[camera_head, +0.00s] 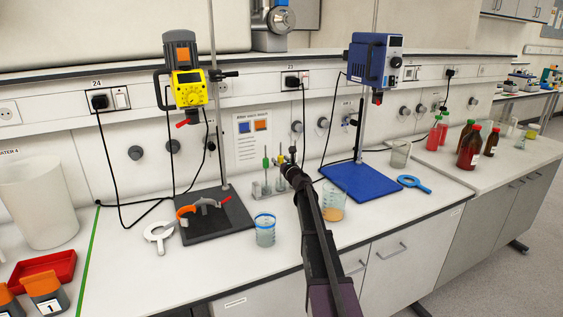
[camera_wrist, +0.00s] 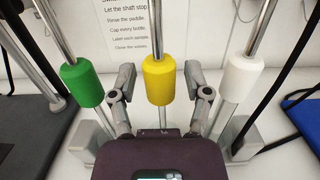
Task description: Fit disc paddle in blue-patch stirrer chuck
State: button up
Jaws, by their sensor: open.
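Mixing shafts with a green (camera_wrist: 82,83), a yellow (camera_wrist: 160,80) and a white (camera_wrist: 241,78) sleeve stand in a row in the wrist view. Their lower ends are hidden, so I cannot tell which carries the disc. My gripper (camera_wrist: 160,76) is open, with one finger on each side of the yellow sleeve. In the head view my gripper (camera_head: 291,168) is at the small paddle rack (camera_head: 258,189). A blue stirrer (camera_head: 371,60) stands right of it and a yellow stirrer (camera_head: 189,88) left. I cannot make out a blue patch on either chuck.
The blue base plate (camera_head: 365,190) is clear on top. A blue ring tool (camera_head: 414,184) lies beside it. Black cables hang along the wall.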

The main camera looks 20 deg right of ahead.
grip_shut()
jog(key=shift+r, duration=0.1)
jog(key=shift+r+p, duration=2.4)
jog(key=shift+p, duration=0.1)
jog(key=shift+s+r, duration=0.1)
jog(key=shift+r, duration=0.05)
jog(key=shift+s, duration=0.1)
